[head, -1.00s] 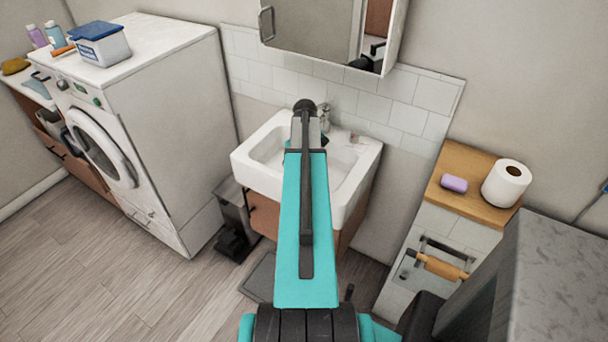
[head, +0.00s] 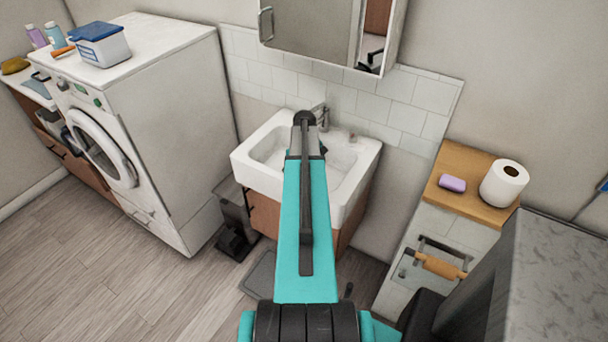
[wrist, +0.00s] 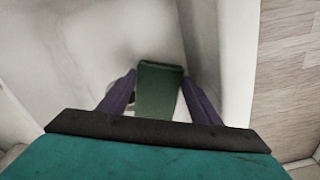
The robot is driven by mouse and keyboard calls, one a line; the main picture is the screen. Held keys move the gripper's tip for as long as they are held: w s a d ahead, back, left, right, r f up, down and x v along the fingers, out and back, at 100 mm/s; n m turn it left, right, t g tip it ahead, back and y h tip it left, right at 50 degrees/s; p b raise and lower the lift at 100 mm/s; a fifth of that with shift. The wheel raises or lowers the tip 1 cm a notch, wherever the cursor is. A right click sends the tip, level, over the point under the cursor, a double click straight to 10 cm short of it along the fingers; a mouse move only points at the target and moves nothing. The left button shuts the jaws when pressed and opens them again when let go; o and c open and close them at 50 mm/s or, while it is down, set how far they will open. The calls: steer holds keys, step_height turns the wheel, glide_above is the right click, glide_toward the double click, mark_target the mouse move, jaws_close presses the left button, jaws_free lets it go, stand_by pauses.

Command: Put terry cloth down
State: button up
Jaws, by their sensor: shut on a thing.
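In the wrist view, my gripper (wrist: 158,82) is shut on a dark green thing (wrist: 158,92), which I take to be the terry cloth. It sits between the two purple fingers. The white basin of the sink (wrist: 215,50) surrounds it in that view. Whether the cloth touches the basin floor is hard to tell. In the head view, my arm reaches over the sink (head: 358,186) and hides my gripper and the cloth.
The tap (head: 321,114) stands at the sink's back edge. A mirror cabinet (head: 325,35) hangs above. A wooden-topped cabinet (head: 470,208) with a purple soap (head: 452,184) and a paper roll (head: 504,183) is at right. A washing machine (head: 165,110) stands at left.

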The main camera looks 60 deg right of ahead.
steer(key=shift+f, duration=0.2)
steer(key=o, duration=0.9)
steer(key=shift+c, duration=0.2)
steer(key=shift+r, duration=0.25)
step_height(320, 180, up, 12)
steer(key=b, duration=0.3)
stand_by(0.7)
